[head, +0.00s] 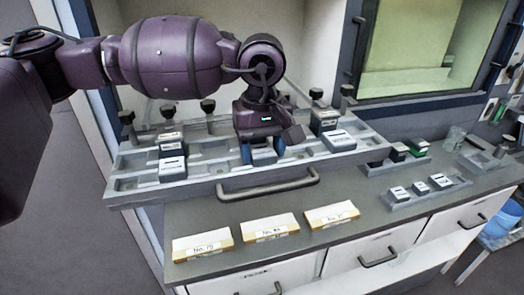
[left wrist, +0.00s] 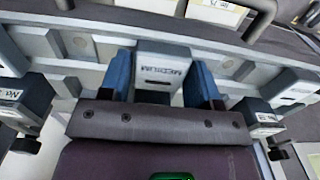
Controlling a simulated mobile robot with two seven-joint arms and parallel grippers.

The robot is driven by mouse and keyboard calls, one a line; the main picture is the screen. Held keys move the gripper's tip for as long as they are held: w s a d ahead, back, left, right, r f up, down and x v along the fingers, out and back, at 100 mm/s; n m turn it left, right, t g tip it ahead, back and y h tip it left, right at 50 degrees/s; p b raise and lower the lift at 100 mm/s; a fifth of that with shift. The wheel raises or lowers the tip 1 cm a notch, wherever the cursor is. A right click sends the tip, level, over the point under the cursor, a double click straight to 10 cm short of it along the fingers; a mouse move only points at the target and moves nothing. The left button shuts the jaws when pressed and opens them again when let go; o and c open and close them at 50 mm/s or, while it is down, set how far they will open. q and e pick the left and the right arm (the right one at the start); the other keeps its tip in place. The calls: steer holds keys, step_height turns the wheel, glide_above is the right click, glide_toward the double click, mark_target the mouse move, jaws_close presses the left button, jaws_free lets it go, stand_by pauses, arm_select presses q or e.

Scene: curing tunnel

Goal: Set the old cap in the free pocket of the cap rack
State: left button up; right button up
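My left gripper (head: 263,152) points down over the long grey tray (head: 205,190). In the left wrist view its two blue fingers (left wrist: 163,85) stand on either side of a grey block labelled MEDIUM (left wrist: 162,66), in or just above the tray. Both fingers are very near the block's sides; I cannot tell whether they press on it. In the head view the gripper mostly hides this block. I cannot pick out the old cap or the cap rack for certain. A small grey rack (head: 408,203) on the right counter holds three light-topped pieces. My right gripper is not in view.
More labelled blocks (head: 172,168) and dark-knobbed posts (head: 208,106) stand along the tray. A grey handle (head: 268,187) fronts it. Three labelled boards (head: 270,228) lie on the counter. Another rack (head: 376,169) holds dark and green pieces. A glass jar (head: 455,138) stands beyond.

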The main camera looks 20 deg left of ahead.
mark_target(262, 150)
arm_select(q)
steer(key=shift+c, duration=1.2)
steer(key=c, duration=0.3)
steer(key=shift+r, duration=0.2)
steer(key=shift+c, duration=0.4)
steer(key=shift+r, duration=0.4)
step_height(262, 150, up, 5)
steer(key=shift+f+p, duration=0.1)
steer(key=shift+p, duration=1.05)
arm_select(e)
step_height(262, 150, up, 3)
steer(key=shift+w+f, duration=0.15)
